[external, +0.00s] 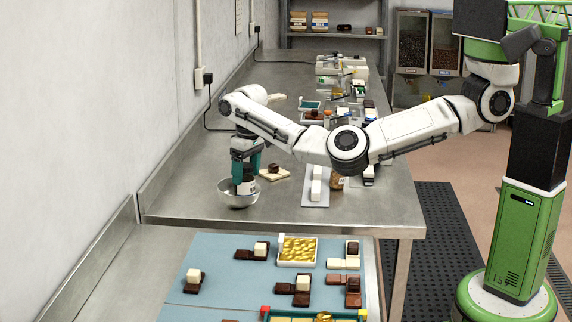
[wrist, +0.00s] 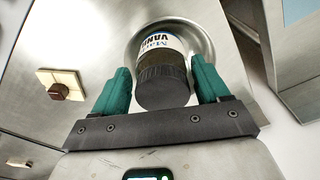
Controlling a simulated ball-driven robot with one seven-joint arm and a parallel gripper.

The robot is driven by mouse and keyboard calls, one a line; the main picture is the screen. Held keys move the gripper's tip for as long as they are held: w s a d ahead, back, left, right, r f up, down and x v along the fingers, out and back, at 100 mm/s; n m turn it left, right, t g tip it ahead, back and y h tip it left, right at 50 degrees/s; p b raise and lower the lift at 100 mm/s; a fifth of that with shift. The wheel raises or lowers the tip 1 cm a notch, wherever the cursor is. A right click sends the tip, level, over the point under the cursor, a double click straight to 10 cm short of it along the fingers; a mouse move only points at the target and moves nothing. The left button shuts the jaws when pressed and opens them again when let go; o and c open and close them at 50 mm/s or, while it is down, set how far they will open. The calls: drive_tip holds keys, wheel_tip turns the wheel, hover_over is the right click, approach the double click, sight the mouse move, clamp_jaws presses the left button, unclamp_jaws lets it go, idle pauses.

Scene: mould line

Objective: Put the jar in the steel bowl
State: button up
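The jar (wrist: 162,68) has a dark lid and a white label with dark lettering. In the wrist view it lies between my fingertips, lid toward me, with narrow gaps at its sides. The steel bowl (wrist: 206,46) is round and shiny and surrounds the jar's far end. In the external view the jar (external: 246,187) stands inside the bowl (external: 238,201) near the bench's front left, its lower part hidden by the rim. My gripper (wrist: 162,75) has teal fingers, slightly open around the jar. It points down over the bowl in the external view (external: 241,180).
A pale square plate with a brown piece (external: 274,172) is right of the bowl. A white board with pale blocks (external: 316,190) is farther right. Several items crowd the bench's back right. A blue mat with chocolate blocks (external: 215,260) lies in front.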

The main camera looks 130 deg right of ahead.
drive_tip(key=o, duration=0.3)
drive_tip(key=shift+r+b, duration=0.35)
drive_tip(key=shift+r, duration=0.25)
wheel_tip(320, 180, up, 12)
drive_tip(key=shift+s+a, duration=0.2)
drive_tip(key=shift+a, duration=0.25)
